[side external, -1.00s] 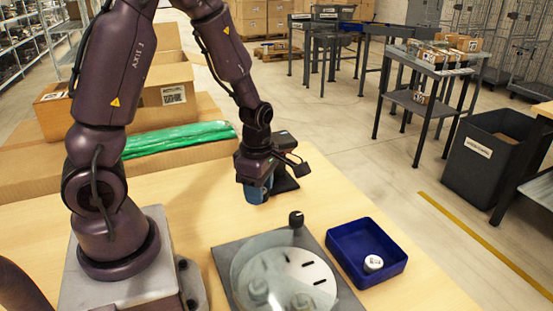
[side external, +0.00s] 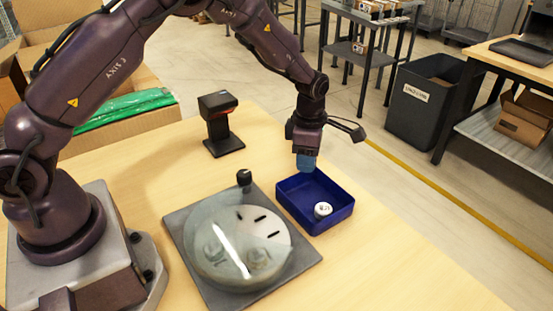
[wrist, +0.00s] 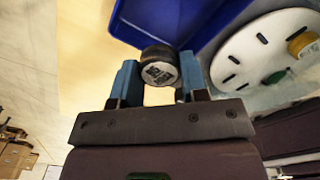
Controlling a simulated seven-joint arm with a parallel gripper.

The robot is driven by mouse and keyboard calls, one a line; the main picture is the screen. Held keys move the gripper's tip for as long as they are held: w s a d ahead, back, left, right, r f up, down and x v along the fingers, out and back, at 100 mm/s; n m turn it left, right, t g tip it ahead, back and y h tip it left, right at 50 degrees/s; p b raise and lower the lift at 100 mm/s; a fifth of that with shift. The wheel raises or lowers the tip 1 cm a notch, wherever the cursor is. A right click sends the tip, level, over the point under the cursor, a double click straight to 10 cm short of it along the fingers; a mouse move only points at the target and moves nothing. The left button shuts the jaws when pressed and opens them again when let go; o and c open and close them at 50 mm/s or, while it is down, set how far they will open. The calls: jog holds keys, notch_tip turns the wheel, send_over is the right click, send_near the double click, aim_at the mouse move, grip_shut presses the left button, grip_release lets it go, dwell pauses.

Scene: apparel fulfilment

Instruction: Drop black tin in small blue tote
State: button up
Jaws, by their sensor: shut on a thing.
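My gripper (side external: 306,162) is shut on the black tin (wrist: 158,67). In the wrist view the tin sits between the blue fingertips, with a grey printed label on the face toward me. In the side view the fingers hide the tin. The small blue tote (side external: 293,209) stands on the table, and my gripper is above its far part. The tote also shows at the top of the wrist view (wrist: 205,16), just beyond the tin. A small tin with a white top (side external: 323,209) stands inside the tote near its front corner.
A round slotted disc under a clear cover (side external: 240,243) sits on a dark plate left of the tote, with a black knob (side external: 244,178) behind. A black scanner stand (side external: 220,126) is farther back. Bare table lies in front of the tote.

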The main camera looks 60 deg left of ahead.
jog(key=shift+s+f, duration=0.1)
jog(key=shift+f, duration=2.05)
jog(key=o, duration=1.1)
jog(key=shift+c, duration=0.2)
jog(key=shift+r, duration=0.1)
notch_tip(320, 180, up, 13)
jog(key=shift+f, duration=0.1)
